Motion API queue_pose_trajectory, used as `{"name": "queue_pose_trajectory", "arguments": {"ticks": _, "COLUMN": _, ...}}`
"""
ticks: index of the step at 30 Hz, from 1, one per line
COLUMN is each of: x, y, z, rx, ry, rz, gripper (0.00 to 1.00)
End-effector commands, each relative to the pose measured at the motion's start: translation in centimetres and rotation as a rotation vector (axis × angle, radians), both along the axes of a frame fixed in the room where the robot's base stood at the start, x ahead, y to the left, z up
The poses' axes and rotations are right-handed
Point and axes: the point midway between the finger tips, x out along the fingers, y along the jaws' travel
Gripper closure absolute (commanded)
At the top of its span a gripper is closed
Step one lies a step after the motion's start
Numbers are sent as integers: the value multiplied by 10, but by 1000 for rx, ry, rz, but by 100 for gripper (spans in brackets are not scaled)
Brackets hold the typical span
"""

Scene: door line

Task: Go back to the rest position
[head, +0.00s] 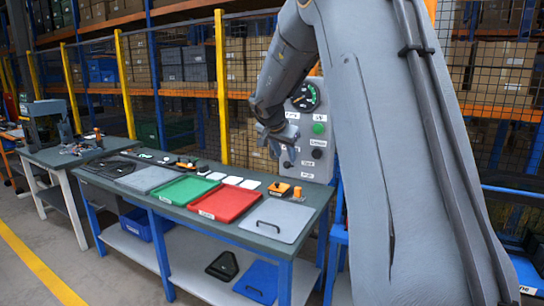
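My gripper (277,142) is at the end of my arm, which fills the right half of the head view. It is in the air above the right end of the workbench (262,247), in front of the grey control panel (308,150). Part of the panel is hidden behind the arm and gripper. The gripper is small and dark here, and I cannot tell whether its fingers are open or shut. I see nothing clearly held in it.
The bench carries a red tray (226,204), a green tray (184,190), a grey lid with a handle (279,220) and small orange-topped parts (279,188). Mesh fencing with yellow posts (221,85) stands behind. Open floor (22,270) lies at the lower left.

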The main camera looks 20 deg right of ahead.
Motion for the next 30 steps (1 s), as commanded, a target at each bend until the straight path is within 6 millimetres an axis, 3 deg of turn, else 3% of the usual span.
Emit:
{"name": "queue_pose_trajectory", "arguments": {"ticks": 9, "x": 1, "y": 1, "z": -3, "rx": -35, "ry": -25, "rz": 25, "gripper": 64}}
{"name": "queue_pose_trajectory", "arguments": {"ticks": 14, "x": 4, "y": 15, "z": -10, "rx": -111, "ry": -94, "rz": 119, "gripper": 64}}
{"name": "queue_pose_trajectory", "arguments": {"ticks": 17, "x": 5, "y": 33, "z": -18, "rx": -139, "ry": -137, "rz": 206, "gripper": 64}}
{"name": "queue_pose_trajectory", "arguments": {"ticks": 23, "x": -8, "y": 89, "z": -51, "rx": -130, "ry": -171, "rz": 422, "gripper": 64}}
{"name": "queue_pose_trajectory", "arguments": {"ticks": 26, "x": -26, "y": 122, "z": -76, "rx": -98, "ry": -153, "rz": 541, "gripper": 64}}
{"name": "queue_pose_trajectory", "arguments": {"ticks": 30, "x": -65, "y": 168, "z": -119, "rx": -32, "ry": -80, "rz": 697, "gripper": 64}}
